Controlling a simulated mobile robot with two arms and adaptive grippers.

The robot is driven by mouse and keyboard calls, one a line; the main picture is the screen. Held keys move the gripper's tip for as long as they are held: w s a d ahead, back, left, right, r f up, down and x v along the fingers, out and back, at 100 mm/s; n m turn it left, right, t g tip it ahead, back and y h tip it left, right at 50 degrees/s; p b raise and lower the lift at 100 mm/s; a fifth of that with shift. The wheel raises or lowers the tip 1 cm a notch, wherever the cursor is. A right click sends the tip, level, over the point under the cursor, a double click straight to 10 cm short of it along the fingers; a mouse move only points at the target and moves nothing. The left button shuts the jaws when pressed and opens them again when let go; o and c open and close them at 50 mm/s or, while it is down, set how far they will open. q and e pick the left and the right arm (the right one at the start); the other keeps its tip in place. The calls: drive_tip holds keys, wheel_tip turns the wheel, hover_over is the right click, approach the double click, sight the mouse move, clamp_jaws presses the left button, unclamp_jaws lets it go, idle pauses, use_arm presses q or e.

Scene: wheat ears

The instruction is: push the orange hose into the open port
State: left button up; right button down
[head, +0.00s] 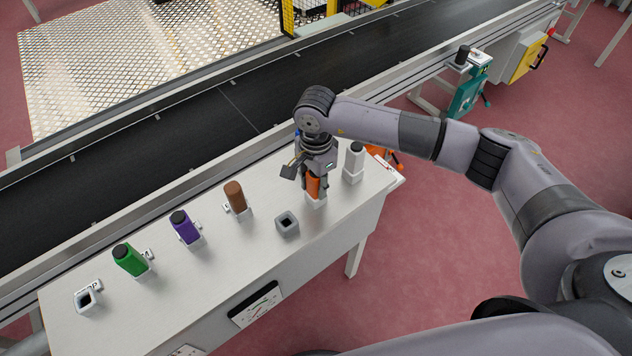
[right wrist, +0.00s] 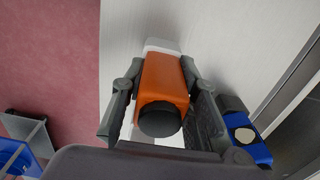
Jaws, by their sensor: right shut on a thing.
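The orange hose (head: 313,186) is a block-like piece with a black round end, held by my right gripper (head: 309,176). In the right wrist view the orange hose (right wrist: 163,80) lies between the two fingers of the gripper (right wrist: 160,105), which are shut on its sides. Its lower end meets a white socket (head: 316,201) on the table; how deep it sits cannot be told. A grey open port (head: 287,223) stands empty just left of it. Another open port (head: 85,299) is at the table's far left end. My left gripper is not in view.
On the pale table (head: 215,281) stand green (head: 130,260), purple (head: 185,228) and brown (head: 235,196) pieces in sockets, and a light grey one (head: 354,160) close to the right of my gripper. A black conveyor (head: 205,112) runs behind. A blue item (right wrist: 245,139) is beside the fingers.

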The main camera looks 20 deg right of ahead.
drive_tip(key=shift+r, duration=0.1)
wheel_tip(320, 180, up, 20)
drive_tip(key=b, duration=0.3)
idle(0.4)
